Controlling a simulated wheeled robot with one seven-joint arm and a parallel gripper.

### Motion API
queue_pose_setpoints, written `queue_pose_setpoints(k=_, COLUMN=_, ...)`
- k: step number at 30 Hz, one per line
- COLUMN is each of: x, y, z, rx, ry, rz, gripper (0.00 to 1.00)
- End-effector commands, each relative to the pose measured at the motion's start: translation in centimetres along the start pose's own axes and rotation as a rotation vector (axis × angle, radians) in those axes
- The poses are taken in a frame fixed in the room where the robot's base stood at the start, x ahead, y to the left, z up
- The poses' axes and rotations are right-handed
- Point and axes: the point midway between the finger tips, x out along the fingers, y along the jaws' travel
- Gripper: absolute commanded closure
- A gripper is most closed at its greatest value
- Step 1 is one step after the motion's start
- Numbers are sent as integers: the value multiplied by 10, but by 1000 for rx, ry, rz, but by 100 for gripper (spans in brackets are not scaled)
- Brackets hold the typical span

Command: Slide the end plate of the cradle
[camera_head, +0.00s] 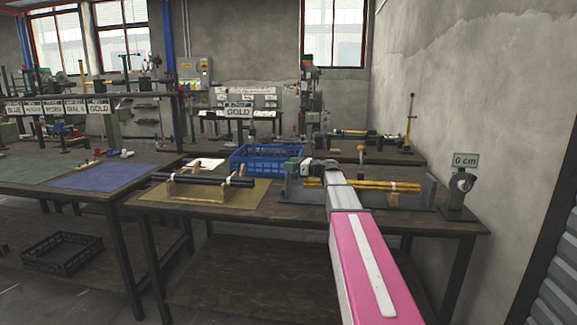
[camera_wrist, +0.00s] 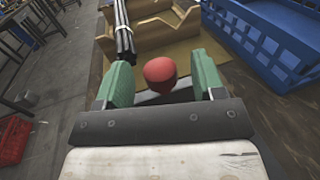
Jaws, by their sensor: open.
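The cradle (camera_head: 362,193) stands at the right of the near workbench and holds yellow rods (camera_head: 375,185). Its grey upright end plate (camera_head: 428,191) shows at its right end; its left end is partly behind my arm. My gripper (camera_head: 298,167) is above the cradle's left end. In the wrist view my gripper (camera_wrist: 163,68) has its two green fingers apart, with a red ball knob (camera_wrist: 160,70) between them. I see gaps on both sides of the knob. What the knob is fixed to is hidden below my gripper.
A blue crate (camera_head: 262,147) stands behind, close to my gripper. Black rods (camera_head: 205,179) rest on a wooden stand on a tan mat (camera_head: 245,199) to the left.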

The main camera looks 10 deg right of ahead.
Motion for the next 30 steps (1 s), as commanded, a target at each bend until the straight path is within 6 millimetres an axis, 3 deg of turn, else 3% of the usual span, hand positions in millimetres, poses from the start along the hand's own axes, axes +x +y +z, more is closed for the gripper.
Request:
queue_pose_setpoints(k=4, x=11, y=0, z=0, rx=0, ry=0, rz=1, gripper=38)
queue_pose_setpoints(k=14, x=13, y=0, z=0, rx=0, ry=0, rz=1, gripper=38)
queue_pose_setpoints(k=18, x=13, y=0, z=0, rx=0, ry=0, rz=1, gripper=83)
queue_pose_setpoints(k=20, x=13, y=0, z=0, rx=0, ry=0, rz=1, gripper=100)
queue_pose_setpoints(k=25, x=7, y=-1, z=0, rx=0, ry=0, rz=0, gripper=100)
queue_pose_setpoints(k=30, x=-25, y=-10, z=0, rx=0, ry=1, rz=-3, gripper=100)
